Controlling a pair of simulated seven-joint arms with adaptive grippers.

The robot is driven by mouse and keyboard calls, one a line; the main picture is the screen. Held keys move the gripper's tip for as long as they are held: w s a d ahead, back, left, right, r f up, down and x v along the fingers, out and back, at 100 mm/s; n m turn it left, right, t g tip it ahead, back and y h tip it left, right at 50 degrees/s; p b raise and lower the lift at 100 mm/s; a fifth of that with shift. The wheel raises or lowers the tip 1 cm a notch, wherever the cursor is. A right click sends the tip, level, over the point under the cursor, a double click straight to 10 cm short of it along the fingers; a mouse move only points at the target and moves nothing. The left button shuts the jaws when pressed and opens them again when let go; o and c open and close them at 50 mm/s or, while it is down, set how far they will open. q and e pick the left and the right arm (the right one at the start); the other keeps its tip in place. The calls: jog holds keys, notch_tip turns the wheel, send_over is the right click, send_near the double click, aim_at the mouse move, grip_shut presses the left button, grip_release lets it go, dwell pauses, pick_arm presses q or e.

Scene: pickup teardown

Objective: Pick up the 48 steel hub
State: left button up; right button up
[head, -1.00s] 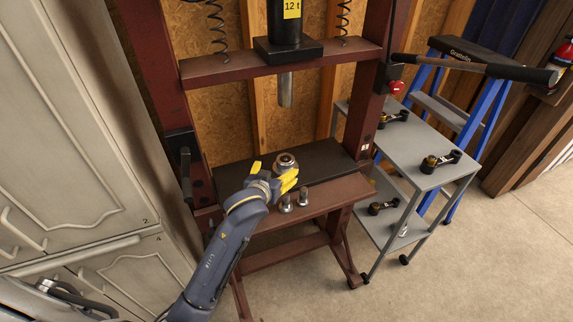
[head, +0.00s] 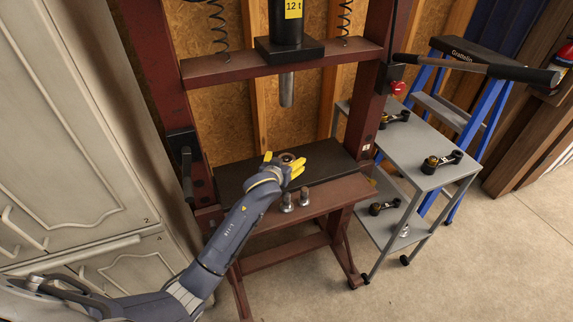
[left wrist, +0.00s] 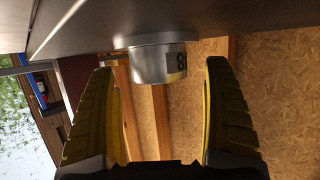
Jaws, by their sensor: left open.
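The steel hub (head: 287,157) sits on the black bed plate of the press in the head view, mostly hidden behind my left gripper. In the left wrist view the hub (left wrist: 155,62) is a silver cylinder with a wider flange and a dark label, of which an "8" is readable. The picture there is turned over, so the hub seems to hang from the plate. My left gripper (head: 284,165) is open, its yellow fingers on either side of the hub, with visible gaps in the left wrist view (left wrist: 157,68). My right gripper is not in view.
Two small metal parts (head: 295,200) stand on the press's front beam. The press ram (head: 286,90) hangs above the black plate (head: 325,160). Red press uprights flank the space. A grey cart (head: 405,150) with several dark parts stands at the right.

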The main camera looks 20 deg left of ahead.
pick_arm(q)
jog(key=shift+w+f, duration=0.15)
jog(key=shift+w, duration=0.35)
jog(key=c, duration=1.7)
